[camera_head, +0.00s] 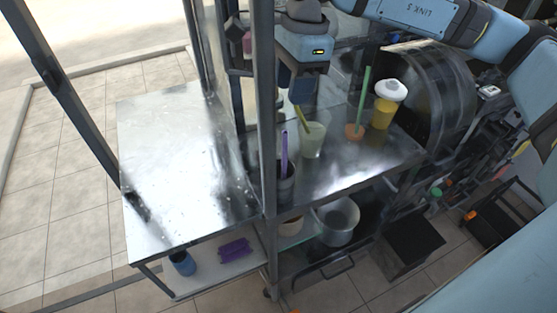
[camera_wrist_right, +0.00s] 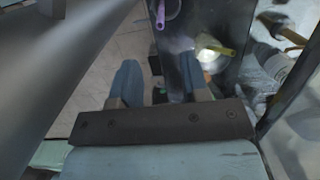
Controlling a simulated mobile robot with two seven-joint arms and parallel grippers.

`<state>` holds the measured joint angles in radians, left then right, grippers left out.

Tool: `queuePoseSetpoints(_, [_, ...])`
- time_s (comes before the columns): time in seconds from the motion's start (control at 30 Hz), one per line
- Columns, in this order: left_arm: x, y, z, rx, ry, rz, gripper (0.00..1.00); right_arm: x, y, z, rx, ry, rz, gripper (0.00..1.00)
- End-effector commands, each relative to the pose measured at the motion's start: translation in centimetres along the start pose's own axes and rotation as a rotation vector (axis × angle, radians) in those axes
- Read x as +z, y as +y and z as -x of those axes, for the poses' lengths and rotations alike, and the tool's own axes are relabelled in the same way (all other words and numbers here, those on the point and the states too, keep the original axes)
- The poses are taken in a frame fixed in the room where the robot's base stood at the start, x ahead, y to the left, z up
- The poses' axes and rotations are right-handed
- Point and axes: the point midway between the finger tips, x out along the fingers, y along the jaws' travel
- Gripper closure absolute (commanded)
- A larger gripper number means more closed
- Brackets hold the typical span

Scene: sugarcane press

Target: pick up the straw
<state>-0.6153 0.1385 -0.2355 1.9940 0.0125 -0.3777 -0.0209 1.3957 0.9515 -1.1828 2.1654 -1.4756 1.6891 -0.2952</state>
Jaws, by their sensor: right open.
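Three straws show in the head view. A purple straw (camera_head: 284,150) stands in a dark cup (camera_head: 286,186) near the counter's front post. A yellow-green straw (camera_head: 302,121) leans in a pale clear cup (camera_head: 314,140). A green straw (camera_head: 364,92) stands upright in an orange holder (camera_head: 354,131). My right gripper (camera_head: 301,92) is open and empty, pointing down above the counter behind the purple straw. The right wrist view shows the open fingers (camera_wrist_right: 162,88), the purple straw (camera_wrist_right: 160,14) and the yellow-green straw (camera_wrist_right: 216,45) beyond them. My left gripper is not in view.
A metal post (camera_head: 264,110) rises close beside my right gripper. A yellow container with a white top (camera_head: 384,111) stands near the metal drum (camera_head: 445,95). The left part of the metal counter (camera_head: 165,170) is clear. A pot (camera_head: 337,222) sits on the lower shelf.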

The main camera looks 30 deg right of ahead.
Motion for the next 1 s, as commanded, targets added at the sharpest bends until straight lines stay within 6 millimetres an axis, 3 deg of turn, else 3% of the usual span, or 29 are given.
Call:
queuePoseSetpoints(0.3, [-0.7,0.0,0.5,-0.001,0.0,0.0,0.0,0.0,0.1,-5.9,0.006,0.0,0.0,0.58])
queuePoseSetpoints(1.0, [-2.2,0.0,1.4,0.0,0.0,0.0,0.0,-0.6,0.0,-13.0,0.002,-0.003,0.001,0.58])
